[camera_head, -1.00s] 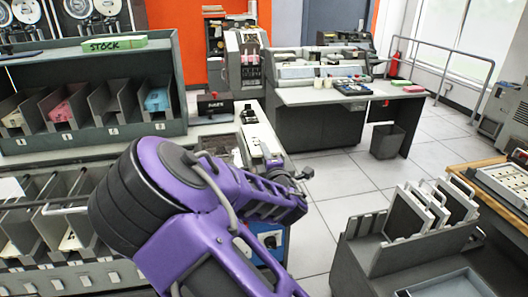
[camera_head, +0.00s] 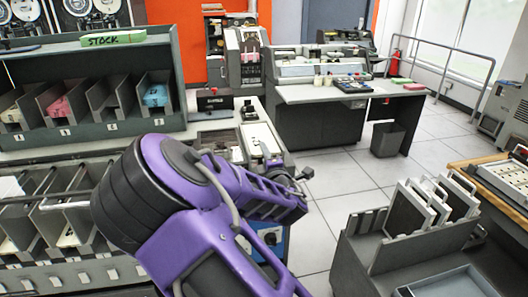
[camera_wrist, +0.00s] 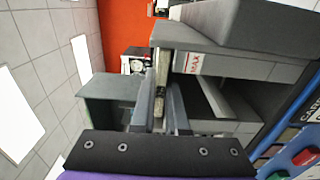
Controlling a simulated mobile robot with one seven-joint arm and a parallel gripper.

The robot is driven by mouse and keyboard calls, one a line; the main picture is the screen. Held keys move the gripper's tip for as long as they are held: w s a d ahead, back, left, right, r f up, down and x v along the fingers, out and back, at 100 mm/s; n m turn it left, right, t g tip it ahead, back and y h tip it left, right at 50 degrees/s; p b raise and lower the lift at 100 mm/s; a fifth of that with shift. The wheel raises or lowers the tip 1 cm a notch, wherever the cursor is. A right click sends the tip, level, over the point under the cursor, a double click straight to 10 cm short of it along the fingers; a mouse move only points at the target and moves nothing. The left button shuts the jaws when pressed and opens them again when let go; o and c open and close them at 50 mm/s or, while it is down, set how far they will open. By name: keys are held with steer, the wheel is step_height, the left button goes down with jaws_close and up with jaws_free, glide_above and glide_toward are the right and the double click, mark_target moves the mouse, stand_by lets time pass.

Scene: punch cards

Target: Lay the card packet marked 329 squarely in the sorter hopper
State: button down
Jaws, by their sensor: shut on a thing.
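My gripper (camera_wrist: 160,92) shows in the wrist view with its two grey fingers close together. It is shut on a thin, pale card packet (camera_wrist: 162,66), seen edge-on between the fingers. The mark on the packet cannot be read. Right beside the packet is a grey machine part with a red MAX label (camera_wrist: 191,63), which looks like the sorter hopper. Whether the packet touches it, I cannot tell. In the head view the pale sorter (camera_head: 262,142) stands past my purple arm, which hides its lower part.
A stock rack (camera_head: 60,130) with several numbered bins of cards stands at the left. A grey cart (camera_head: 365,255) with upright card frames is at the lower right. A desk (camera_head: 345,93) stands behind. The tiled floor between is clear.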

steer(key=shift+f+b, duration=2.35)
steer(key=shift+f, duration=0.45)
steer(key=c, duration=0.8)
jaws_free()
steer(key=shift+c, duration=0.2)
